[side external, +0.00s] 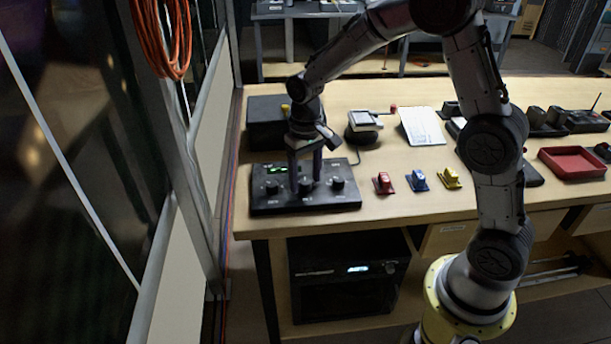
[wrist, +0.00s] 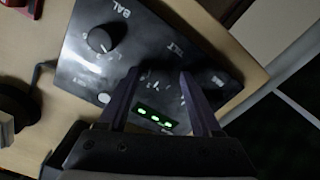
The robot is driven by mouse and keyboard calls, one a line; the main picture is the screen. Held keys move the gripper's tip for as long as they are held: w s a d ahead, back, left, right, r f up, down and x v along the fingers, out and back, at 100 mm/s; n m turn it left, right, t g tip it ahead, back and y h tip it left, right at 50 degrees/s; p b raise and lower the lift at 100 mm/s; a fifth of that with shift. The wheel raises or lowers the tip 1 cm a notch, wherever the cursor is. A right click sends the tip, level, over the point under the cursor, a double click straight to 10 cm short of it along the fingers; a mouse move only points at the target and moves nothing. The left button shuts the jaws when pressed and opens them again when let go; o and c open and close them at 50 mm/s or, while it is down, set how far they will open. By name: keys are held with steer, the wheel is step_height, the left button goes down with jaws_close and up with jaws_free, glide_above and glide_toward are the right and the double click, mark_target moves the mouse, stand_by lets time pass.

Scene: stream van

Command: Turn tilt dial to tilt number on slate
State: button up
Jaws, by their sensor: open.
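A black control box (side external: 262,204) with several dials sits at the left end of the bench; its panel (wrist: 82,70) fills much of the wrist view. The middle dial, the tilt dial (side external: 305,187), stands between the fingers; its marked face shows in the wrist view (wrist: 156,82). My gripper (side external: 305,183) points down over it, open, with one finger (wrist: 159,76) on each side of the dial. I cannot tell whether they touch it. A pale tilted board (side external: 421,126), perhaps the slate, stands behind; its writing is unreadable.
Dials flank the middle one at left (side external: 272,187) and right (side external: 337,184). A green display (wrist: 155,117) is lit on the panel. Red (side external: 382,183), blue (side external: 417,181) and yellow (side external: 449,178) small items lie right of the box. A red tray (side external: 573,163) is farther right.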

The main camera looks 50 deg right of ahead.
jaws_close()
stand_by(0.5)
steer(key=m, duration=0.5)
steer(key=shift+m, duration=0.4)
steer(key=m, duration=0.6)
steer(key=shift+r, duration=0.1)
stand_by(0.3)
jaws_free()
